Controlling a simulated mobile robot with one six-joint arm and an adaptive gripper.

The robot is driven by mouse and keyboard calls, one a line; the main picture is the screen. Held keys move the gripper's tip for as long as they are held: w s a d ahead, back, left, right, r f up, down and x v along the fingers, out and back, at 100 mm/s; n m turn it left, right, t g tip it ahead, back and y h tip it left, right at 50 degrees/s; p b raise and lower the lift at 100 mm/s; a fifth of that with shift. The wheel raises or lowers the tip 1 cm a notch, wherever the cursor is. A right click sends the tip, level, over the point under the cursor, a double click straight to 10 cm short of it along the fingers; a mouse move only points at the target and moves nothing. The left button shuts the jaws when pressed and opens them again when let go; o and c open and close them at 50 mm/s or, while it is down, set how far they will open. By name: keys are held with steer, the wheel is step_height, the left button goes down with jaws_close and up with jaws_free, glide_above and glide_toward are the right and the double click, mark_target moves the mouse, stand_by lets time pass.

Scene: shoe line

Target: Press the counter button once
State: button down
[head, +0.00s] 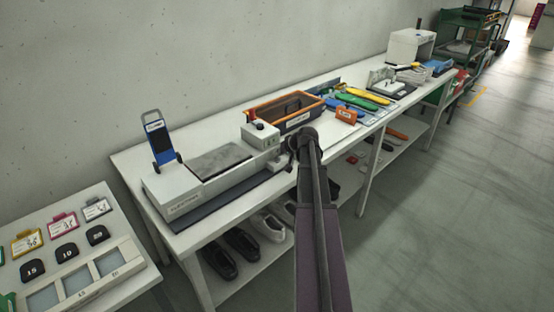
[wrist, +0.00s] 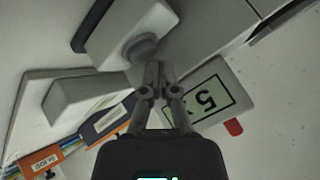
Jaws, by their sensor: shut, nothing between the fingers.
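In the wrist view a pale unit carries a bordered display (wrist: 206,101) showing an upside-down "5". A small red part (wrist: 233,127) sits beside it; I cannot tell what it is. A grey box with a round grey knob (wrist: 141,48) lies just above the fingertips. My gripper (wrist: 157,72) is shut and empty, its tips close to the knob and the display's left side. I cannot tell whether they touch. In the head view my gripper is mostly hidden by my arm, beside a white box (head: 261,141) with a dark and red top.
The long white table (head: 230,101) holds a blue hand truck model (head: 157,140), an orange-rimmed bin (head: 286,108), an orange label (head: 345,115) and coloured insoles (head: 358,101). Dark shoes (head: 242,244) stand on the shelf below. A side table (head: 75,287) is at lower left. The floor at right is clear.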

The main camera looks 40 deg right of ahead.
steer(key=shift+f+b, duration=0.5)
steer(key=shift+b, duration=0.05)
stand_by(0.8)
stand_by(0.3)
steer(key=shift+r+p, duration=0.95)
steer(key=shift+p, duration=0.05)
steer(key=shift+r+p, duration=2.5)
